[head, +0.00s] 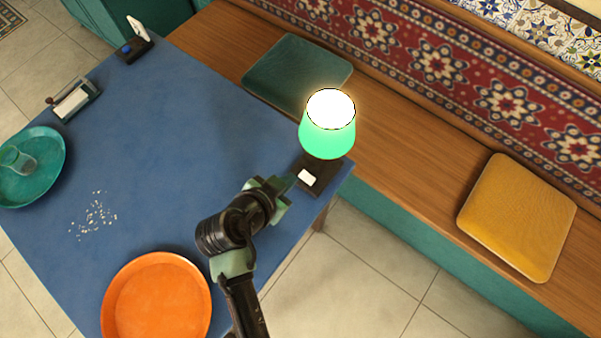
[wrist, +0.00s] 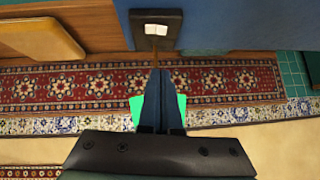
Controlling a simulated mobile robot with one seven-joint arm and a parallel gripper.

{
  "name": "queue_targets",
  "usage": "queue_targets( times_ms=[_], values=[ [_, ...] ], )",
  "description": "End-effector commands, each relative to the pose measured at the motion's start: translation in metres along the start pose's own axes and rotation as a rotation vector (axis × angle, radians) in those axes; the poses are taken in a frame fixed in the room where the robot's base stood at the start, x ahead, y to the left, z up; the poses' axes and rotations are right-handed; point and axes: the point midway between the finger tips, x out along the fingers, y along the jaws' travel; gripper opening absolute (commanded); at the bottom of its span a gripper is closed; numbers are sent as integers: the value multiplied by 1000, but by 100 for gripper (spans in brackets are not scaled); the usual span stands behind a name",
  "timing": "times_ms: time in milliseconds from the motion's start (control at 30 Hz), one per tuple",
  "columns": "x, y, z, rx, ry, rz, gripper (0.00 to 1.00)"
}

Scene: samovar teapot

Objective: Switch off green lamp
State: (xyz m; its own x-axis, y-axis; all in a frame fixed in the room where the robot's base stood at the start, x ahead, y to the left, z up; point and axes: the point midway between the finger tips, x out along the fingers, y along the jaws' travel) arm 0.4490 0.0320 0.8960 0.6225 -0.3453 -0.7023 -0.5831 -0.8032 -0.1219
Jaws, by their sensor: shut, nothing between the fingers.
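The green lamp (head: 327,137) stands at the table's right corner, its shade glowing brightly. Its dark base (head: 322,170) carries a white switch (head: 306,178) on the side towards my arm. My gripper (head: 291,184) is just left of the base, with its fingertips close to the switch; I cannot tell if they touch. In the wrist view, my gripper (wrist: 160,72) is shut and empty. The base (wrist: 143,41) with its white switch (wrist: 155,30) is above the fingertips there. Parts of the green shade (wrist: 136,108) show on both sides of the fingers, which hide its middle.
The blue table (head: 200,130) has an orange tray (head: 157,300) in front and a teal tray (head: 50,180) with a glass at left. White crumbs (head: 97,215) lie between. A wooden bench (head: 410,160) with green (head: 290,70) and yellow (head: 515,215) cushions runs behind the lamp.

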Motion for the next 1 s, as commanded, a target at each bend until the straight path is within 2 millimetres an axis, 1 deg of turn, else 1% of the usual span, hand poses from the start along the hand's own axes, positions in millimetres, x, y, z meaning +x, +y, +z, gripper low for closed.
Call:
queue_targets(
  times_ms=[100, 433, 500, 667, 800, 1000],
  values=[
    [23, 1, -1, 0, 0, 4, 0],
    [81, 1, 0, 1, -1, 3, 0],
    [88, 0, 9, -2, -2, 2, 0],
    [100, 0, 22, -2, -2, 1, 0],
    [105, 0, 27, -1, 0, 1, 0],
    [106, 0, 28, 0, 0, 0, 0]
  ],
)
